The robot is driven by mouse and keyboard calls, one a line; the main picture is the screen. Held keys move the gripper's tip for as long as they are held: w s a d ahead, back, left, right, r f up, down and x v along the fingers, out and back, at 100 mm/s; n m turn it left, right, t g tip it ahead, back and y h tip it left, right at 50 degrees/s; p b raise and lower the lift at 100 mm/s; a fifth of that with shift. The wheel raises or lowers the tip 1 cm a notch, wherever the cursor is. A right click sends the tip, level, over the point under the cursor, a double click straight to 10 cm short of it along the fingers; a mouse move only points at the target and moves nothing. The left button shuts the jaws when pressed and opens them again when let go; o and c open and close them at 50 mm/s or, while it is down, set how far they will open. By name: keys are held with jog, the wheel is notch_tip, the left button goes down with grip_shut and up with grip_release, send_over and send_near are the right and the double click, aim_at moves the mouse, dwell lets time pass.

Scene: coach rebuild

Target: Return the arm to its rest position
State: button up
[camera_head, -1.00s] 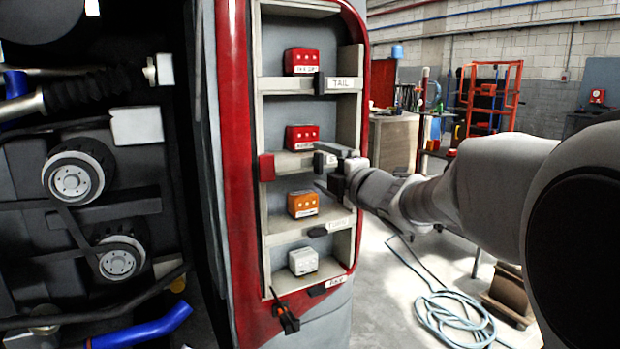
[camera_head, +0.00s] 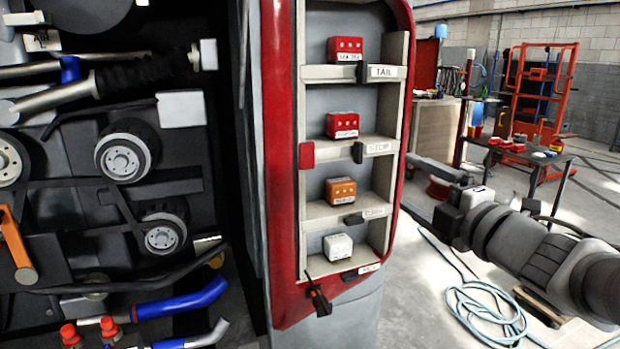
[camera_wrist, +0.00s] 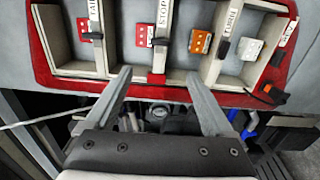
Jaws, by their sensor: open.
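My gripper (camera_head: 418,186) is to the right of the red-framed lamp shelf (camera_head: 284,200) in the head view, clear of it. Its two fingers are apart and empty, as the wrist view also shows (camera_wrist: 158,85). The arm runs from it to the lower right. The shelf holds a red block at TAIL (camera_head: 345,50), a red block at STOP (camera_head: 342,125), an orange block (camera_head: 341,190) and a white block (camera_head: 338,246), each in its own compartment. The wrist view shows these compartments sideways beyond the fingertips.
An open engine bay (camera_head: 100,190) with pulleys and blue hoses fills the left. A coiled hose (camera_head: 490,310) lies on the floor below my arm. A work table (camera_head: 520,155) and an orange rack (camera_head: 540,85) stand at the back right. Floor between shelf and table is partly free.

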dwell(0.3)
jog(key=s+d+f+m+g+h, duration=0.45)
jog(key=m+h, duration=0.35)
jog(key=m, duration=0.7)
jog(key=s+a+f+m+g+y, duration=0.2)
jog(key=s+a+f+m+g, duration=0.5)
jog(key=s+a+f, duration=0.55)
notch_tip(320, 180, up, 18)
jog(key=s+d+p, duration=0.1)
jog(key=d+p, duration=0.1)
jog(key=p, duration=1.5)
jog(key=shift+d+r, duration=0.2)
jog(key=shift+d, duration=0.15)
